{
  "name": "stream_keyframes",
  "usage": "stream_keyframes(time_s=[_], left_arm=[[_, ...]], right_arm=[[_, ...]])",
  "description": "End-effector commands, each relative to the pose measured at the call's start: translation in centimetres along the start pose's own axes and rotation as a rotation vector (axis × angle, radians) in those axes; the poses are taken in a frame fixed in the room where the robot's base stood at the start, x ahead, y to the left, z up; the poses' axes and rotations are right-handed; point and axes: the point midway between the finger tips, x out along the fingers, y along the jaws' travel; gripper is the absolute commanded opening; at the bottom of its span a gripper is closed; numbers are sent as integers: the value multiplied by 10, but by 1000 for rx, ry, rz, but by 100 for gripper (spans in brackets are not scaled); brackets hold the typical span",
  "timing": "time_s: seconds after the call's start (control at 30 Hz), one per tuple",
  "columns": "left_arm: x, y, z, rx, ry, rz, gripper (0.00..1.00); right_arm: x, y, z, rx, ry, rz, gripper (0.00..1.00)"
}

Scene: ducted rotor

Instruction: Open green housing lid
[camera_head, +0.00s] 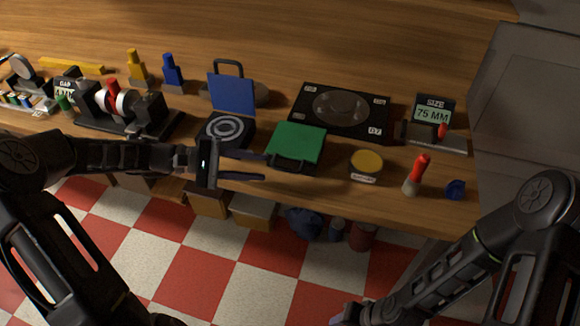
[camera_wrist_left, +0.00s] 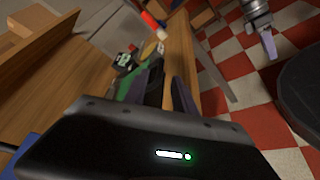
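The green housing lid (camera_head: 297,142) lies flat and looks closed on its black housing, with a dark handle (camera_head: 290,165) at its front edge. My left gripper (camera_head: 264,167) is open and empty just left of the handle, its fingers pointing right toward it; I cannot tell whether they touch. In the left wrist view part of the green lid (camera_wrist_left: 131,84) shows beyond the two spread fingers (camera_wrist_left: 169,88). My right gripper (camera_head: 346,314) is low at the bottom edge, away from the table, partly cut off; its opening is unclear.
A blue lid (camera_head: 232,94) stands open behind left, above a black housing with rings (camera_head: 226,130). A black plate with a round dish (camera_head: 340,110) lies behind the green lid. A yellow-topped tin (camera_head: 366,163) and a red-tipped tool (camera_head: 417,174) stand to the right.

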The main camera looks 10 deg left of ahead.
Motion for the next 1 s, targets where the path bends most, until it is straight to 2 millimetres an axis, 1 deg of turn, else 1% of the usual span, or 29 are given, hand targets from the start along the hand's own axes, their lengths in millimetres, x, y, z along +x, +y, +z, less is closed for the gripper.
stream_keyframes(time_s=[0.17, 0.4, 0.5, 0.6, 0.7, 0.93, 1.0], left_arm=[[14, 0, 1, 0, -3, 0, 33], [51, 0, 2, -2, -5, -1, 33], [65, 0, 1, -1, -3, -1, 33], [74, 0, 1, 0, -2, -1, 33], [78, 0, 0, 0, -1, -1, 33], [78, -1, 0, 0, 0, -1, 33], [78, -1, 0, 0, 0, -1, 27]], right_arm=[[-2, -1, 0, 0, 1, 0, 36], [-6, -2, 0, 0, 0, 0, 36], [-8, -3, 0, 1, 0, 0, 36], [-8, -3, 0, 0, 0, 0, 36], [-8, -3, 0, 1, 0, 0, 36], [-8, -3, 0, 1, 0, 0, 36], [-8, -3, 0, 1, 0, 0, 36]])
